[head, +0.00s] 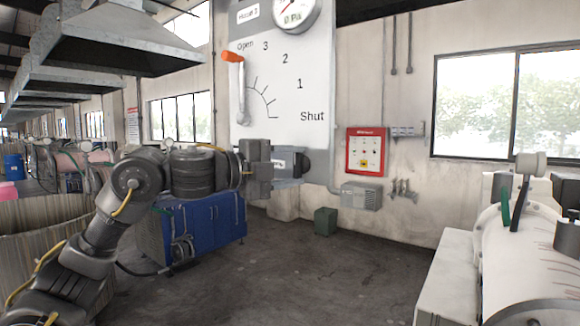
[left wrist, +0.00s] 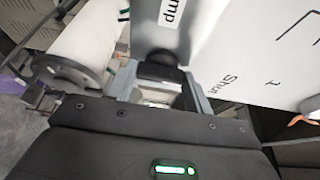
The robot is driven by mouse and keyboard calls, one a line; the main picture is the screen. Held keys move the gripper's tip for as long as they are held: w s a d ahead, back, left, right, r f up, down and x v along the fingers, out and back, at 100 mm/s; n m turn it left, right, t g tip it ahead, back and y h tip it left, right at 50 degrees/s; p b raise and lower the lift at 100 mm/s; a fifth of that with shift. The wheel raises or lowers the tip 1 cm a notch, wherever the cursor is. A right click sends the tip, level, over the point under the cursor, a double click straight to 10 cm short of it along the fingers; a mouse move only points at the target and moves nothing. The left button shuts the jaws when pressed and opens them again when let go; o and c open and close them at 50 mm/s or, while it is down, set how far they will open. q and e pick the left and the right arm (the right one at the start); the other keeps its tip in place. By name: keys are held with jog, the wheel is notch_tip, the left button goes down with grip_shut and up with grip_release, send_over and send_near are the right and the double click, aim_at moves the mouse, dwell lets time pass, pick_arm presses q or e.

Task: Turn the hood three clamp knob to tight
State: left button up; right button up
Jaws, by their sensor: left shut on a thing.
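The hood three panel (head: 275,55) fills the upper middle of the head view. The black clamp knob (left wrist: 160,68) shows between my left fingers in the left wrist view, below a label ending in "mp". My left gripper (head: 290,164) is at the panel's lower edge and is shut on the knob. The fingers and hand hide much of the knob, so I cannot read its setting. The panel's lever (head: 240,85) has an orange grip and points up at "Open". My right gripper is not in view.
A pressure gauge (head: 293,12) on the panel reads about 0 Pa. A red-framed board (head: 367,151) and a grey box (head: 361,196) are on the wall to the right. A blue cabinet (head: 205,222) stands below my left arm. The middle floor is clear.

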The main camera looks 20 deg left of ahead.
pick_arm(q)
jog(key=o, duration=1)
jog(key=shift+s+a+f+b, duration=0.1)
jog(key=shift+s+a+b, duration=0.25)
jog(key=shift+a+b, duration=0.05)
jog(key=shift+b+v, duration=2)
jog(key=shift+v, duration=2.9)
